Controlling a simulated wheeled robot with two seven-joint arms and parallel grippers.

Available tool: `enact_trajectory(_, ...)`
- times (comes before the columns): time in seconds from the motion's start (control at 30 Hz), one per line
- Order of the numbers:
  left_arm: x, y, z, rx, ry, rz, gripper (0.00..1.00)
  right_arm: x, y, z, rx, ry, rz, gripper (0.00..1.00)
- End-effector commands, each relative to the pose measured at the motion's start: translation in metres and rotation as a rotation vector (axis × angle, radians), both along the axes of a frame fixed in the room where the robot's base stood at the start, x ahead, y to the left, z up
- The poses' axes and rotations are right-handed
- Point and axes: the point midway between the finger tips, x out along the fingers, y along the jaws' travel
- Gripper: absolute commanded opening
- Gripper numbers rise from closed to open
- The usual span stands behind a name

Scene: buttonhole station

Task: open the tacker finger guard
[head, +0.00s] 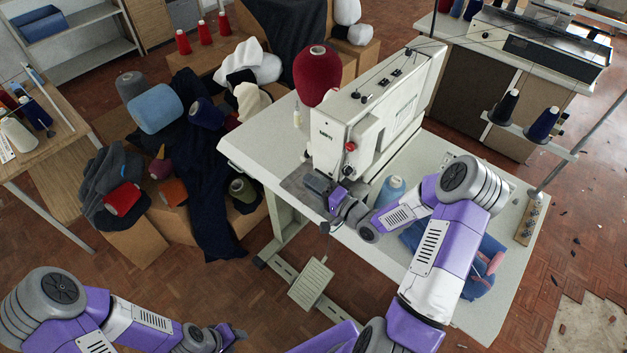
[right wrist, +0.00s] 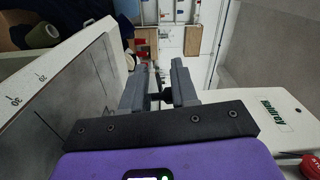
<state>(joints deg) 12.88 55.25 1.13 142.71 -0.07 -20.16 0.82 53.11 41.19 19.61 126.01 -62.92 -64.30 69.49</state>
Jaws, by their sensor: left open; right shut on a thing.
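The tacker (head: 345,140) is a white machine on a white table, with a red knob on its face. My right gripper (head: 318,184) is at its front, low over the dark plate under the head. In the right wrist view, its two grey fingers (right wrist: 158,92) stand on either side of a small dark part (right wrist: 160,98) and are shut on it. This part appears to be the finger guard; the fingers hide most of it, and how far it is swung cannot be told. My left gripper (head: 238,337) is open and empty, low at the front, far from the tacker.
A blue thread cone (head: 391,190) stands beside my right forearm, and a blue cloth bundle (head: 484,268) lies under that arm. A red cone (head: 315,72) stands behind the head. A pedal (head: 311,282) is on the floor below. Boxes with dark cloth (head: 213,200) crowd the left side.

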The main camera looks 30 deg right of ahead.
Motion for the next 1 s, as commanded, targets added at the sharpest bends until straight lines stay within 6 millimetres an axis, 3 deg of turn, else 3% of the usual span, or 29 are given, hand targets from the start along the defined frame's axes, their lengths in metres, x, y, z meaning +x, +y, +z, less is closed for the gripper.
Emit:
enact_trajectory(0.1, 0.000, 0.000, 0.015, 0.000, 0.000, 0.000, 0.43, 0.000, -0.001, 0.009, 0.094, 0.038, 0.000, 0.00)
enact_trajectory(0.4, 0.000, 0.000, 0.032, 0.000, 0.000, 0.000, 0.43, 0.002, -0.003, 0.018, 0.272, 0.109, 0.000, 0.00)
enact_trajectory(1.0, 0.000, 0.000, 0.040, 0.000, 0.000, 0.000, 0.43, 0.003, -0.005, 0.020, 0.366, 0.148, 0.000, 0.00)
